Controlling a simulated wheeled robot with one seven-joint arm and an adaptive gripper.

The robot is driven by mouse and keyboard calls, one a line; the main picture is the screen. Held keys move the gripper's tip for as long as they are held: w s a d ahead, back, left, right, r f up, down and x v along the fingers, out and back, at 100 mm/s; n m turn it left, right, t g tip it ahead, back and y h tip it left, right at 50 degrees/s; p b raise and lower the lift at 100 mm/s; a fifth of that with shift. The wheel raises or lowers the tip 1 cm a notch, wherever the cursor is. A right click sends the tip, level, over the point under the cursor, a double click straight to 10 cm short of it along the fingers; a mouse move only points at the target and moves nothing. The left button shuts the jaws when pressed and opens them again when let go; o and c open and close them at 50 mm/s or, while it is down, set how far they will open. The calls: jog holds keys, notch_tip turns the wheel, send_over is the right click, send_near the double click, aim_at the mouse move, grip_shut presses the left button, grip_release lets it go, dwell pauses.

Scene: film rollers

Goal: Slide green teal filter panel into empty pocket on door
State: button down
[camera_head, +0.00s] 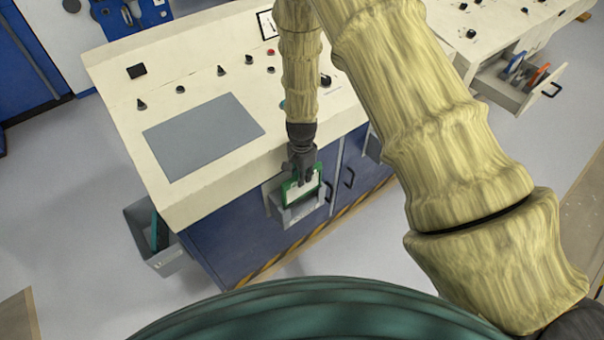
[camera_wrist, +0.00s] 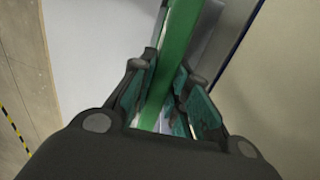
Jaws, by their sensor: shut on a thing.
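The green-framed filter panel (camera_head: 304,187) with a pale face is in my gripper (camera_head: 306,174), in front of the blue cabinet door. My gripper is shut on it. In the wrist view, the panel's green edge (camera_wrist: 181,40) runs between the two fingers of my gripper (camera_wrist: 165,85). In the head view the panel's lower part is at a light grey pocket (camera_head: 298,212) on the door (camera_head: 245,235). The panel seems to stand at the pocket's mouth or partly inside it; the depth cannot be told. My gripper covers the panel's upper part.
The cream console (camera_head: 115,105) with knobs and a grey plate (camera_head: 203,135) lies above the door. A grey bin (camera_head: 160,250) hangs at the console's left side. Door handles (camera_head: 349,178) are right of the pocket. An open drawer (camera_head: 515,85) is at the upper right.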

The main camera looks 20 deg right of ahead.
aim_at(302, 188)
jog(key=shift+f+b, duration=1.45)
jog(key=shift+f, duration=1.45)
jog(key=shift+f+b, duration=0.4)
jog(key=shift+f, duration=0.45)
jog(key=c, duration=1.3)
grip_release()
jog(key=shift+r, duration=0.15)
notch_tip(302, 188, up, 12)
jog(key=shift+f, duration=0.1)
